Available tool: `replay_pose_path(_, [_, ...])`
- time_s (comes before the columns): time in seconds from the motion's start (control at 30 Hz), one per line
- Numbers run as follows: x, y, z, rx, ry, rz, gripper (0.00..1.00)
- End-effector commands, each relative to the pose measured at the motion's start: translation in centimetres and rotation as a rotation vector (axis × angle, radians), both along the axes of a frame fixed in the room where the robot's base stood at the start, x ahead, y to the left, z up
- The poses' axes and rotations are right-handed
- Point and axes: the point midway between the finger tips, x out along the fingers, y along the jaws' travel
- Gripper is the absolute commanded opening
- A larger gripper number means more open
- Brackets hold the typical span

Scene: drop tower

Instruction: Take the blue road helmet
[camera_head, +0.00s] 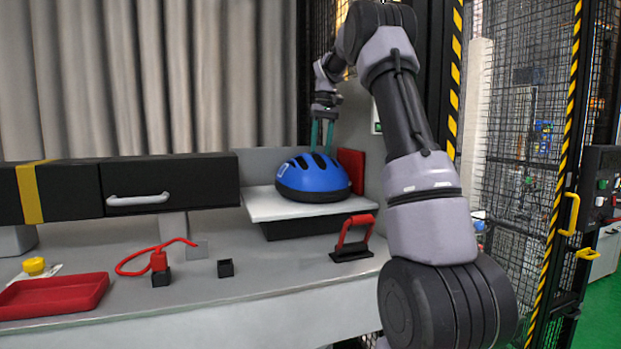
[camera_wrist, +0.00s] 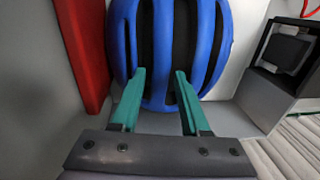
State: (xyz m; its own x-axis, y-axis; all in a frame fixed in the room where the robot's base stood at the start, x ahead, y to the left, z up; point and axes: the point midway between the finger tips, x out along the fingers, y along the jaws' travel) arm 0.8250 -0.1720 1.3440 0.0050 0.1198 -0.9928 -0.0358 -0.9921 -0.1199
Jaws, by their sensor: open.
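The blue road helmet (camera_head: 312,178) has black vents and sits on a white raised platform (camera_head: 290,209) at the back right of the bench. My gripper (camera_head: 322,148) points down at the helmet's far side, its teal fingers apart. In the wrist view the blue helmet (camera_wrist: 165,45) fills the upper middle. The two teal fingertips (camera_wrist: 159,72) overlap its near edge in the picture, spread apart with blue shell and a dark vent showing between them. I cannot tell whether they touch the shell.
A red panel (camera_head: 351,170) stands close beside the helmet, and also shows in the wrist view (camera_wrist: 84,45). A black drawer unit (camera_head: 170,182) is left of the platform.

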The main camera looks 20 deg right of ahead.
Motion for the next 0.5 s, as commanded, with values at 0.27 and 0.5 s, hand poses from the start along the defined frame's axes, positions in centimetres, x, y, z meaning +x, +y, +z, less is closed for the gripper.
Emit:
replay_pose_path(0.27, [-0.3,0.5,-3.4,0.000,0.002,0.000,0.45])
replay_pose_path(0.5, [-0.3,0.6,-3.5,0.000,0.000,-0.001,0.45])
